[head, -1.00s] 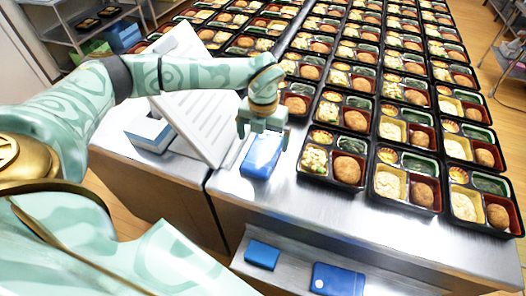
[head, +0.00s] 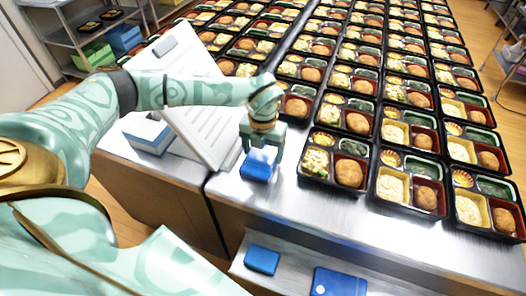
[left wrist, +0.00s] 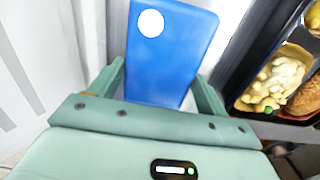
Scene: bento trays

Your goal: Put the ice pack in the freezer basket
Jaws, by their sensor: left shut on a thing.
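The ice pack (head: 257,169) is a flat blue block at the near edge of the steel counter, beside a white slatted panel. In the left wrist view the ice pack (left wrist: 168,60) shows a white round spot and lies between the fingers. My left gripper (head: 262,160) reaches down from above and is shut on it. I cannot tell whether the pack still touches the counter. My right gripper is not in view. I cannot make out which thing is the freezer basket.
Rows of filled bento trays (head: 331,183) cover the counter to the right and back. The white slatted panel (head: 190,90) leans close on the left, with a blue-and-white box (head: 148,135) beside it. Blue items (head: 262,260) lie on a lower shelf in front. Bare counter (head: 260,210) lies nearest.

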